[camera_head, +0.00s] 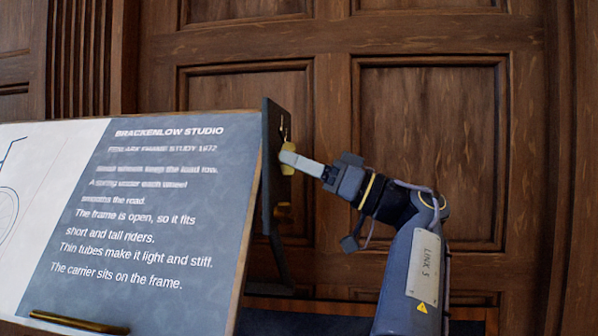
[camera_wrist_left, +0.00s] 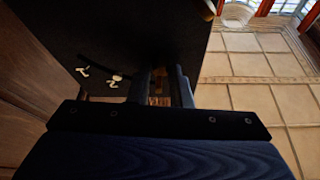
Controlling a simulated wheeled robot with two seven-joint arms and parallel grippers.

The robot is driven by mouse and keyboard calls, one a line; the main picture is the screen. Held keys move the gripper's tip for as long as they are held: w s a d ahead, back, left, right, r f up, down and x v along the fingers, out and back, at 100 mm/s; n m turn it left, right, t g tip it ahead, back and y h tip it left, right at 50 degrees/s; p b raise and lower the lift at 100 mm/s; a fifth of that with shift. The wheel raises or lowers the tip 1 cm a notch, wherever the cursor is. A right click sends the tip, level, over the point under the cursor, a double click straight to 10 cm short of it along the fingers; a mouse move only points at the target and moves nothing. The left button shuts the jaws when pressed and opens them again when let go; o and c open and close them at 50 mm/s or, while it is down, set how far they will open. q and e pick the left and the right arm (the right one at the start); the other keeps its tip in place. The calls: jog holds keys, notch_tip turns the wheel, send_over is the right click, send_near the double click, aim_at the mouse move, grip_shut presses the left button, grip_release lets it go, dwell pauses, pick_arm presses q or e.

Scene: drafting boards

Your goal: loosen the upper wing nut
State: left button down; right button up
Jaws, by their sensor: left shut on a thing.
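The tilted drafting board (camera_head: 215,240) fills the left of the head view, with a dark side plate (camera_head: 270,130) along its right edge. The upper wing nut (camera_head: 287,149) is brass coloured and sits on that plate. My left gripper (camera_head: 291,161) reaches it from the right and is shut on it, its pale fingers partly hiding the nut. My right gripper is not in view.
A brass ledge (camera_head: 78,322) runs at the board's lower edge. A panelled wooden wall (camera_head: 430,140) stands behind. A dark support leg (camera_head: 279,262) drops below the plate. The left wrist view shows open tiled floor (camera_wrist_left: 250,95) at right and small pale marks (camera_wrist_left: 117,79) on the dark panel.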

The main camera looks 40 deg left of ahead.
pick_arm(q)
jog(key=shift+w+a+r+n+g+h+p, duration=0.1)
jog(key=shift+n+g+h+p, duration=0.85)
jog(key=shift+n, duration=1.6)
jog(key=shift+w+r+n+g+h+p, duration=0.1)
jog(key=shift+n+g+h+p, duration=0.85)
jog(key=shift+n, duration=1.55)
jog(key=shift+w+a+n+g+h+p, duration=0.1)
jog(key=shift+n+g+h+p, duration=0.8)
jog(key=shift+n, duration=1.65)
jog(key=c, duration=1.3)
grip_release()
jog(key=shift+s, duration=0.1)
jog(key=shift+d, duration=0.1)
